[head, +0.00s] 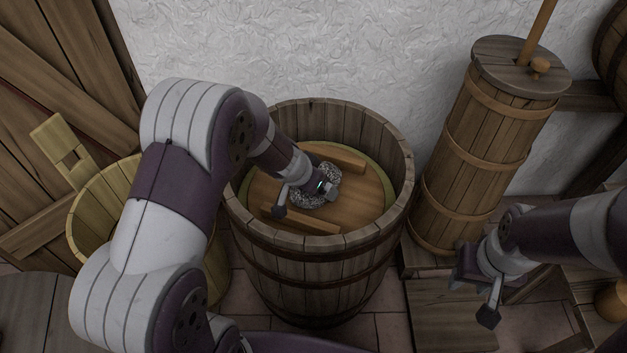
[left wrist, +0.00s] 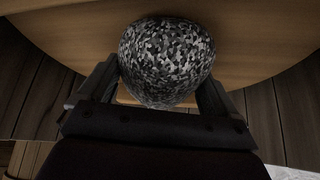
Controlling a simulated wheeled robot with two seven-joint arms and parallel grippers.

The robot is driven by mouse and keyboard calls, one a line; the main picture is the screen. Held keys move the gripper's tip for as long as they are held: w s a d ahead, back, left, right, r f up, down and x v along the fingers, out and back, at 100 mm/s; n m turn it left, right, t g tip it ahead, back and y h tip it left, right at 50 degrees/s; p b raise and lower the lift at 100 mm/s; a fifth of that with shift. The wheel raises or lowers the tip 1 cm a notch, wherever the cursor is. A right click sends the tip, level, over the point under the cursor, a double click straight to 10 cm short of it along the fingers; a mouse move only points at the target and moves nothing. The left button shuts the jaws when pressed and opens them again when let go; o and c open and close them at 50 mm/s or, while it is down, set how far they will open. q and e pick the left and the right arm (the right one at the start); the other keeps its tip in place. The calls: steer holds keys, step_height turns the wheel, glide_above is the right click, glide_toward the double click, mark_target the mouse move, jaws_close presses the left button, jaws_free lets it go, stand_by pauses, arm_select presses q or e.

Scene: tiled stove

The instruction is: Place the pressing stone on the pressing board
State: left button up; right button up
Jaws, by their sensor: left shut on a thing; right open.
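The pressing stone (head: 326,172), speckled grey, is at the middle of the round wooden pressing board (head: 372,190) inside the open barrel. My left gripper (head: 308,195) reaches down into the barrel and is shut on the stone. In the left wrist view the stone (left wrist: 167,60) sits between the two fingers, with the board (left wrist: 255,45) right behind it. I cannot tell whether the stone's underside touches the board. My right gripper (head: 478,290) is open and empty, to the right of the barrel.
The barrel's rim (head: 402,165) stands around the board, which carries two raised battens (head: 300,219). A tall churn (head: 478,150) stands to the right. A lighter wooden tub (head: 85,215) is at the left, partly behind my left arm. A white wall (head: 300,45) closes the back.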

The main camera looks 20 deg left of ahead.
arm_select(q)
steer(key=shift+w+r, duration=0.1)
steer(key=o, duration=1.7)
steer(key=shift+f, duration=0.2)
steer(key=shift+o, duration=0.2)
steer(key=shift+r, duration=0.3)
steer(key=p+v, duration=0.5)
steer(key=v, duration=0.6)
steer(key=shift+s+r, duration=0.3)
steer(key=shift+s, duration=0.1)
